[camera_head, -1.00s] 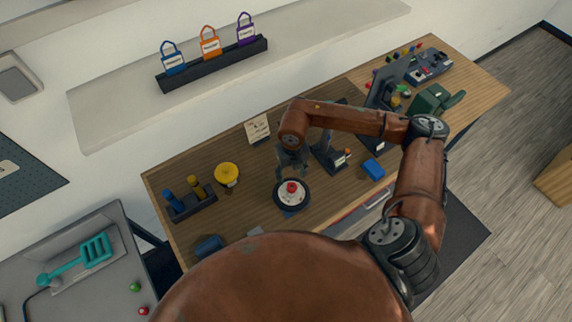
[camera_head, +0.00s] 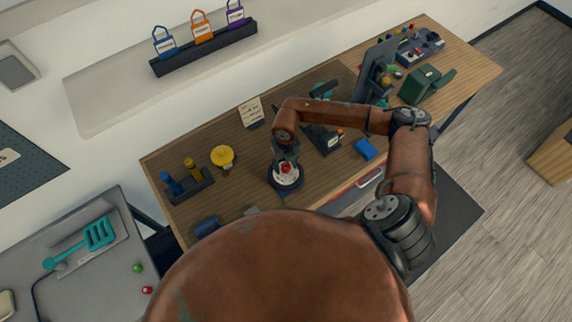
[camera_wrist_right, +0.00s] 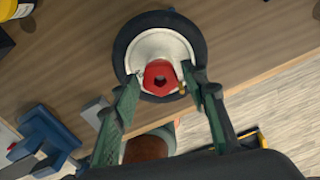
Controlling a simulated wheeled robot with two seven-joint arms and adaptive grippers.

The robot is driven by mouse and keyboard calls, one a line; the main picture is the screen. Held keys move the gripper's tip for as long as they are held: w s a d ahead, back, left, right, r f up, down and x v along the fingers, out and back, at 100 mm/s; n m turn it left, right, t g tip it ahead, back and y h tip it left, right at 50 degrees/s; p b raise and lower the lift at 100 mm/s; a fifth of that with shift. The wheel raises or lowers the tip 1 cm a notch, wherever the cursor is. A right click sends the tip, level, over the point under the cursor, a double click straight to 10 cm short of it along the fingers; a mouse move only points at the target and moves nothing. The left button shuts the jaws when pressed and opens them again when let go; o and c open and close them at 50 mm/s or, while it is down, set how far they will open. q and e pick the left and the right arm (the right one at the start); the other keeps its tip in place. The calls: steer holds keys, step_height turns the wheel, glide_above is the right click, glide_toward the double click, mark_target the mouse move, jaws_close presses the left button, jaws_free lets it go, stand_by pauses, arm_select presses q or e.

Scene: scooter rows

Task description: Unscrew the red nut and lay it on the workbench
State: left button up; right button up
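The red nut (camera_wrist_right: 161,77) sits at the centre of a small wheel with a pale hub and dark tyre (camera_wrist_right: 128,38). In the head view the red nut (camera_head: 286,168) and wheel (camera_head: 285,183) are near the front of the workbench (camera_head: 240,192). My right gripper (camera_wrist_right: 163,88) is open, its two green-padded fingers on either side of the nut, with gaps to it. In the head view my right gripper (camera_head: 286,160) is over the wheel and partly hides it. Whether the fingertips touch the hub I cannot tell. My left gripper is not in view.
A yellow round object (camera_head: 222,156) and a dark holder (camera_head: 190,188) stand left on the bench. A blue block (camera_head: 366,149) lies right of the wheel. A green box (camera_head: 420,84) is at the far right. Bare bench lies between the holder and wheel.

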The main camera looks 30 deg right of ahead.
steer(key=shift+c, duration=0.8)
steer(key=shift+s+r, duration=0.1)
steer(key=shift+s, duration=0.1)
steer(key=c, duration=0.3)
steer(key=shift+w, duration=0.1)
steer(key=c, duration=0.3)
steer(key=shift+c, duration=0.6)
steer(key=shift+b, duration=0.3)
steer(key=o, duration=0.7)
steer(key=shift+n, duration=0.5)
steer(key=o, duration=0.5)
steer(key=shift+c, duration=0.2)
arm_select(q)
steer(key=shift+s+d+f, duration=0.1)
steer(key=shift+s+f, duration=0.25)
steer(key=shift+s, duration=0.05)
arm_select(e)
steer(key=shift+o, duration=0.3)
